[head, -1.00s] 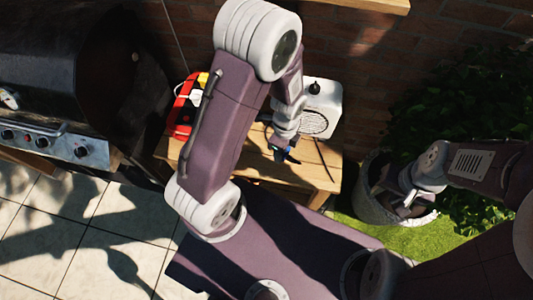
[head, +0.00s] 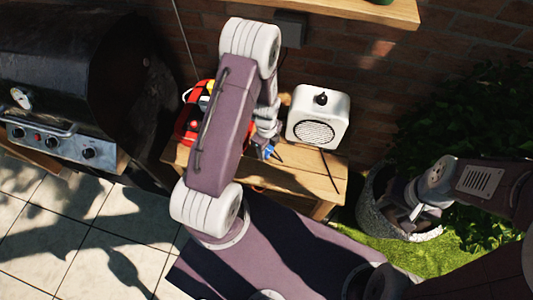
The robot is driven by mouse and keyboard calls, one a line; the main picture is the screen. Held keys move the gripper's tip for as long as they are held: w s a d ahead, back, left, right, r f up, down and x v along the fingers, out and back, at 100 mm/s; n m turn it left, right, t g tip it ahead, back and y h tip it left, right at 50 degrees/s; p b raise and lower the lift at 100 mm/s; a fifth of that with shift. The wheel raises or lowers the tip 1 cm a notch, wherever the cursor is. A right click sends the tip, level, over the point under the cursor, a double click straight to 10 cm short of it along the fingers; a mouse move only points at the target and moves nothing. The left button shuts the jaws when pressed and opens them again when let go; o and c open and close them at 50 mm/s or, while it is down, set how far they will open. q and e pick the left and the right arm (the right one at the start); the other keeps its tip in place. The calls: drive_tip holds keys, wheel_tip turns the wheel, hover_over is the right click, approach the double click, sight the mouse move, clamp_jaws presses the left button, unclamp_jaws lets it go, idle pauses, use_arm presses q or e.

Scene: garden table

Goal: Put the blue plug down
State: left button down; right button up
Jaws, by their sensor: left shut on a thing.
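My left gripper (head: 266,149) is over the wooden table (head: 293,181), in front of the white box. It is shut on the blue plug (head: 269,152), a small blue shape at its fingertips. Much of the plug is hidden or too small to make out. I cannot tell whether it touches the tabletop. My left arm hides part of the table. My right gripper (head: 415,211) is at the right, over the stone planter, far from the plug. Its fingers are too unclear to tell whether they are open.
A white box with a round grille (head: 331,112) stands at the table's back right. A thin dark strip (head: 328,171) lies before it. A red object (head: 187,121) is at the table's left. A grill (head: 60,85) stands left; a planter (head: 369,205) stands right. A shelf (head: 365,12) juts above.

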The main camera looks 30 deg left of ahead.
sight(267, 155)
use_arm(q)
wheel_tip(267, 155, down, 4)
drive_tip(key=shift+r, duration=0.2)
drive_tip(key=shift+f, duration=0.2)
drive_tip(key=shift+f+b, duration=0.4)
drive_tip(key=c, duration=0.8)
unclamp_jaws()
drive_tip(key=shift+o, duration=0.2)
drive_tip(key=shift+r, duration=0.1)
wheel_tip(267, 155, up, 13)
drive_tip(key=shift+r+p, duration=0.1)
drive_tip(key=shift+p, duration=0.55)
